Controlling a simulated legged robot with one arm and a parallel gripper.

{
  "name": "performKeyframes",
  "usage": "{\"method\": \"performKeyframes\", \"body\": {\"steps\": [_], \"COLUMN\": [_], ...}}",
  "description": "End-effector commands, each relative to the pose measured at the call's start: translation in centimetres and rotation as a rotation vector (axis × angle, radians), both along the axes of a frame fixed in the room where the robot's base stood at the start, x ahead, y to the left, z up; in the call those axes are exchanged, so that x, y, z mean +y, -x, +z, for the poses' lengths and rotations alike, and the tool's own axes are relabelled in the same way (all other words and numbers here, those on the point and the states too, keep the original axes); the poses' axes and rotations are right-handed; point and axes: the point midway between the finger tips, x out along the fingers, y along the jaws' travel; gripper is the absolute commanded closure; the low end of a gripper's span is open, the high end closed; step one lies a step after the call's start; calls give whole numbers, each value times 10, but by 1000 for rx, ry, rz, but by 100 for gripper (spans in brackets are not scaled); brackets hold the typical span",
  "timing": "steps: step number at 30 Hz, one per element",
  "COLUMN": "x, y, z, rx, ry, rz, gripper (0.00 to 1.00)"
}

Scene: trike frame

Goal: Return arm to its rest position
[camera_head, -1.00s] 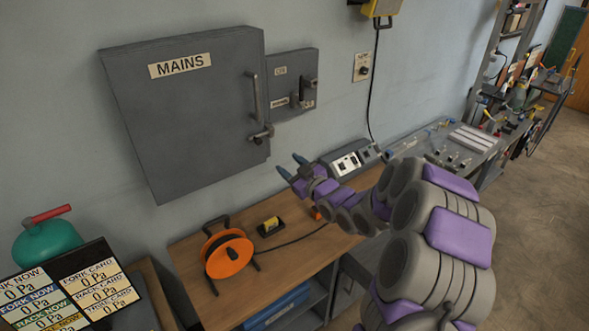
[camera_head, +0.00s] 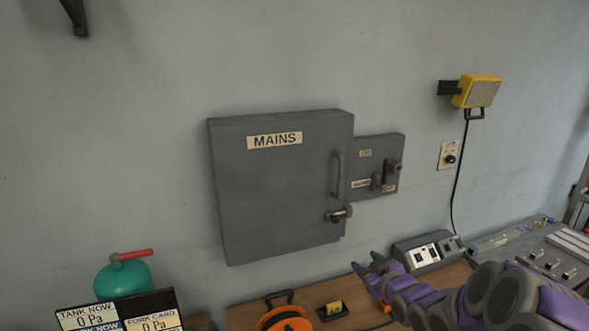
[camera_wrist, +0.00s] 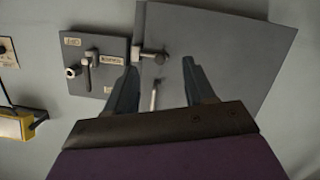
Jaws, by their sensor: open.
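My arm, grey with purple pads, reaches in from the lower right of the head view. My gripper (camera_head: 367,264) is at its end, above the bench and below the switch box. Its two blue-grey fingers are apart with nothing between them. In the wrist view the gripper (camera_wrist: 158,82) shows the same open fingers, with the MAINS cabinet (camera_wrist: 235,60) behind them. The grey MAINS cabinet (camera_head: 280,190) hangs on the wall with its door shut. The small switch box (camera_head: 376,165) is to its right.
The wooden bench (camera_head: 240,318) below carries an orange cable reel (camera_head: 285,320), a small yellow item in a black tray (camera_head: 333,310) and a grey console (camera_head: 428,251). A yellow lamp (camera_head: 478,91) hangs at upper right. A green tank (camera_head: 124,278) and pressure cards (camera_head: 120,312) stand at lower left.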

Motion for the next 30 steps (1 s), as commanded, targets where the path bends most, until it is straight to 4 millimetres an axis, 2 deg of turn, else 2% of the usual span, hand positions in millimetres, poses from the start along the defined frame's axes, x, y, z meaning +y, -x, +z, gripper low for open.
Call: {"method": "performKeyframes", "body": {"steps": [5,11,17,24,27,30], "x": [7,10,21,49,63,74], "y": [41,116,215,353,404,443], "z": [-10,-25,-31,-33,-32,-29], "rx": [253,549,835,1186,1312,1408], "ry": [67,98,93,47,23,6], "rz": [-94,-219,-338,-446,-470,-482], "gripper": [46,46,46,46,46,46]}}
